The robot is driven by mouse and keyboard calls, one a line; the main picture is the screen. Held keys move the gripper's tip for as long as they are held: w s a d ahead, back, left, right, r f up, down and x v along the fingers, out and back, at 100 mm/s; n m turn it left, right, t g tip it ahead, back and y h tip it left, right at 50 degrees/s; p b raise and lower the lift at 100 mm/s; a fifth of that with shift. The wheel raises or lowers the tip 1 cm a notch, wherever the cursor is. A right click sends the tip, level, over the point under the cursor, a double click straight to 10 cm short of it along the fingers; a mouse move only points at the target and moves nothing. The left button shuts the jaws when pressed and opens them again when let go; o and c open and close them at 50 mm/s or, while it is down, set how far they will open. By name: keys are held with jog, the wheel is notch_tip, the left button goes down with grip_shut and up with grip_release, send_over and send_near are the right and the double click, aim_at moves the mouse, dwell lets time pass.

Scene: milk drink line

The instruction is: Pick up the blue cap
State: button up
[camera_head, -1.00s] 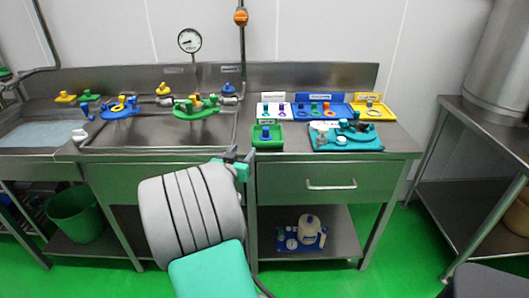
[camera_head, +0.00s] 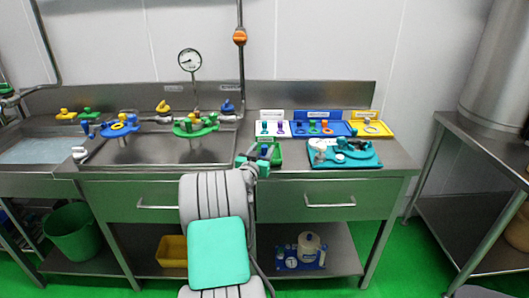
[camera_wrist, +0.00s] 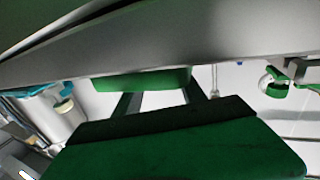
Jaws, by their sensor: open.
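The small green tray (camera_head: 277,153) stands on the counter right of the sink, partly hidden behind my gripper. A blue piece, seemingly the blue cap (camera_head: 264,149), shows at its left side, close behind or between my fingers. My gripper (camera_head: 253,160) is open, at the front left of this tray. I cannot tell whether a finger touches the cap. In the wrist view, the two dark fingers (camera_wrist: 160,100) stand apart with no blue cap visible between them.
A teal tray with fittings (camera_head: 345,164) stands to the right. White, blue (camera_head: 343,124) and yellow trays with small parts line the back. The sink (camera_head: 150,152) with blue and green valve parts lies left.

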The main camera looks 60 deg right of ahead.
grip_shut()
dwell(0.4)
